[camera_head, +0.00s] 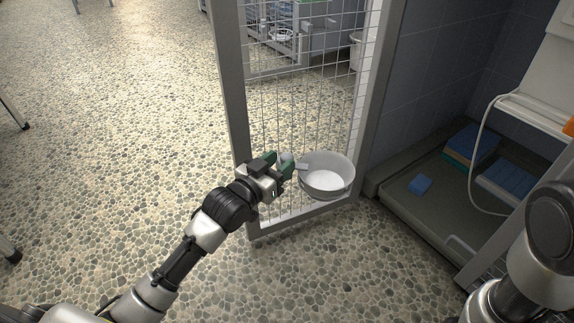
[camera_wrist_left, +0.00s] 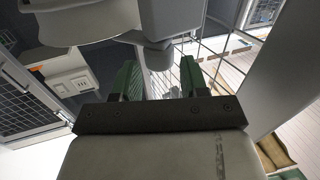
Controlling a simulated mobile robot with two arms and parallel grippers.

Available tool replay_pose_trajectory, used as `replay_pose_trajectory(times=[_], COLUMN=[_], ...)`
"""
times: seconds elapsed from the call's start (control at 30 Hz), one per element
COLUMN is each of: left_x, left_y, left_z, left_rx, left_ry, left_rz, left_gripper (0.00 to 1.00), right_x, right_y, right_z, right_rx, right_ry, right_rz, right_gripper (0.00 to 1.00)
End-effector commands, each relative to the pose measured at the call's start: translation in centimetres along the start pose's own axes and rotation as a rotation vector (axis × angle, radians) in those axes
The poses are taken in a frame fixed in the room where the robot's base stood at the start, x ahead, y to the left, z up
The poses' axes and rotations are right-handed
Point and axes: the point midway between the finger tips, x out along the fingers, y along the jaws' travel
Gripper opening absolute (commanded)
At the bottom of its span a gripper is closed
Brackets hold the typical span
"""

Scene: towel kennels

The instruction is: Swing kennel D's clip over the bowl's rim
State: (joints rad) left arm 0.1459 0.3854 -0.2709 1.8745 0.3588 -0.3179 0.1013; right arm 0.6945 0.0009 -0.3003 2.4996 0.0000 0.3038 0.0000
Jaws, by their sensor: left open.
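The round metal bowl (camera_head: 327,181) sits at the lower part of the open mesh kennel door, near its right side. A small grey clip (camera_head: 302,167) shows at the bowl's left rim; whether it lies over the rim or just beside it I cannot tell. My left gripper (camera_head: 279,163), with green fingertips, is open just left of the bowl, at the clip. In the left wrist view a grey knob-like part of the clip (camera_wrist_left: 158,56) stands between the open fingers (camera_wrist_left: 158,80), and the bowl (camera_wrist_left: 90,22) is above. My right gripper is out of view.
The mesh door (camera_head: 236,120) stands open on the pebbled floor.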

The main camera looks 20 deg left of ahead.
Motion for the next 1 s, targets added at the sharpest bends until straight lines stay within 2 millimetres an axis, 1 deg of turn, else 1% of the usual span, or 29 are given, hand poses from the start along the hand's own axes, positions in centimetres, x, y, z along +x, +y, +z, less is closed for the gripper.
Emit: replay_pose_trajectory(times=[0.03, 0.1, 0.2, 0.33, 0.57, 0.8, 0.87, 1.0], left_x=[0.9, 1.8, 2.7, 3.2, 3.2, 3.2, 3.2, 3.3], left_y=[0.0, 0.0, 0.0, 0.0, 0.0, 0.0, 0.0, 0.1], left_z=[0.3, 0.3, 0.2, 0.0, 0.0, 0.0, -0.1, -0.6], left_rx=[0.001, 0.001, 0.001, 0.002, 0.002, 0.002, 0.001, -0.004], left_ry=[0.004, 0.003, 0.002, 0.000, -0.001, -0.001, -0.001, 0.001], left_rz=[0.001, 0.000, 0.000, 0.000, 0.000, 0.000, -0.002, -0.035], left_gripper=[0.44, 0.44, 0.44, 0.44, 0.44, 0.10, 0.10, 0.10], right_x=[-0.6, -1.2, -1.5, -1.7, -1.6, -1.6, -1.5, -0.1], right_y=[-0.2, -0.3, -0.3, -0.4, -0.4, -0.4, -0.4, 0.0], right_z=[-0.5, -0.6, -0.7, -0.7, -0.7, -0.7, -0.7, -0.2], right_rx=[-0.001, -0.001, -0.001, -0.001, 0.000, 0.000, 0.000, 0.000], right_ry=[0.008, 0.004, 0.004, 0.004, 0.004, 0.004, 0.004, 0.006], right_rz=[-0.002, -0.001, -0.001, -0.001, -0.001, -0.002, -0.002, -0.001], right_gripper=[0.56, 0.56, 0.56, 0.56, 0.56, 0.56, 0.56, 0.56])
